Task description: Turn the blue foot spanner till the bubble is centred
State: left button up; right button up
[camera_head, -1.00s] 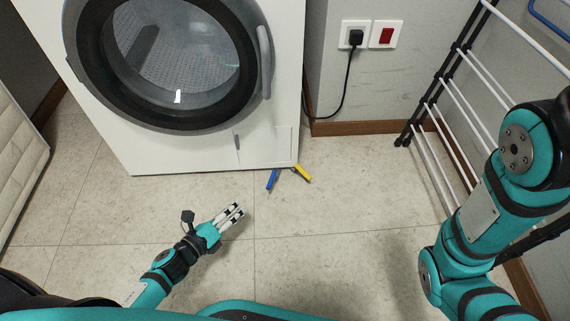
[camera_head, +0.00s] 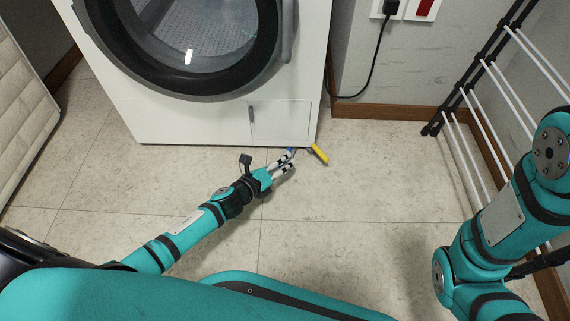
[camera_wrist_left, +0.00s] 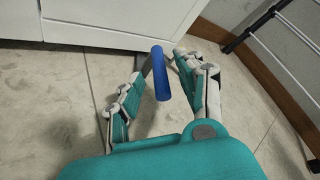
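The blue foot spanner (camera_head: 292,150) sits at the front right bottom corner of the white washing machine (camera_head: 215,120). In the left wrist view its blue handle (camera_wrist_left: 161,76) points towards my palm, with a grey shaft running back under the machine. My left gripper (camera_head: 289,162) is open at floor level, its fingers on either side of the blue handle, with visible gaps. In the head view the fingers partly cover the spanner. A yellow spanner (camera_head: 319,154) sticks out just right of the blue one. My right gripper is out of view. No bubble level shows.
A drying rack (camera_head: 478,110) stands at the right by the wall. A black cable (camera_head: 377,65) hangs from the wall socket behind the machine. A pale panel (camera_head: 25,110) leans at the left. The tiled floor (camera_head: 345,200) in front of the machine is clear.

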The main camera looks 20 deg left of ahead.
pick_arm(q)
jog(key=shift+b+x, duration=0.4)
jog(key=shift+x, duration=0.75)
grip_shut()
